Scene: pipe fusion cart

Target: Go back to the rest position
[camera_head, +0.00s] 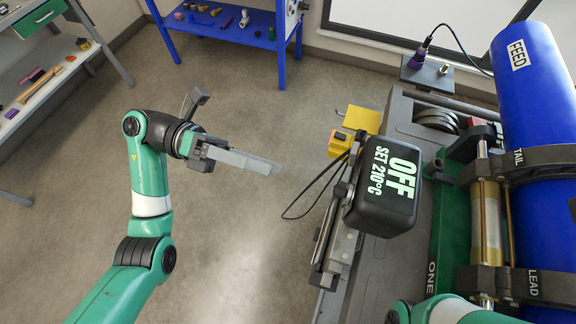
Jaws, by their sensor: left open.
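My left gripper (262,164) is in the middle left of the head view, with its arm coming up from the bottom left. Its long grey fingers point right, toward the cart, over bare floor. It is open, and I see nothing held in it. A clear gap separates the fingertips from the black box (385,186) that reads "OFF SET 210°C". Of my right arm only a green and white part shows at the bottom edge; its gripper is out of view.
The grey pipe fusion cart (406,255) fills the right side, with a blue pipe (537,90) marked "FEED" clamped on it. A yellow block (339,143) and thin black cables are at its left edge. A blue bench (240,30) and a grey shelf stand behind. The floor between is clear.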

